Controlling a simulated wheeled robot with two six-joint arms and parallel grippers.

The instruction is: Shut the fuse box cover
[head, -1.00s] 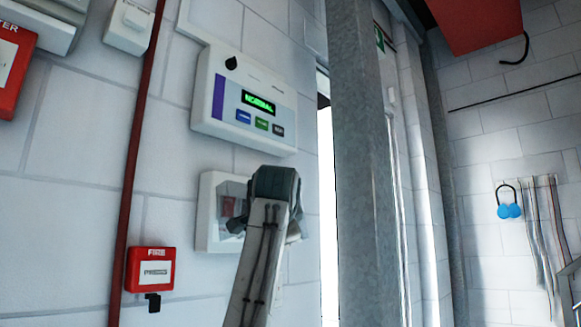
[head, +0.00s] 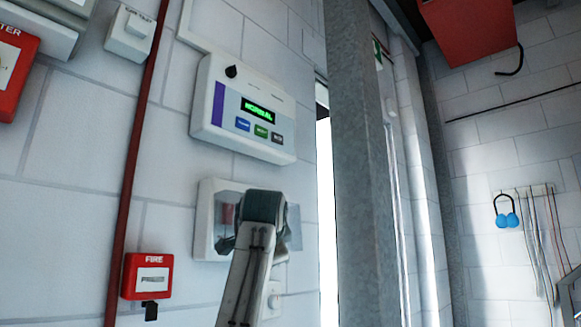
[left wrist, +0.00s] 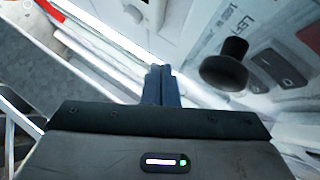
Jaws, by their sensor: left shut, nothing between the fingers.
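The fuse box (head: 207,222) is a white case on the wall below the grey-white display panel. A clear cover (head: 294,228) shows as a see-through pane right of my left wrist, standing out from the case. My left arm rises in front of the box and hides its middle and right part. My left gripper (left wrist: 158,78) is shut and empty in the left wrist view. Its fingertips are close to pale, see-through edges; I cannot tell whether they touch. A black knob (left wrist: 225,65) on a white panel is right of them. My right gripper is not in view.
The display panel (head: 245,110) reads NORMAL above the box. A red fire call point (head: 148,276) and a dark red pipe (head: 128,185) are to the left. A grey steel post (head: 365,170) stands close on the right.

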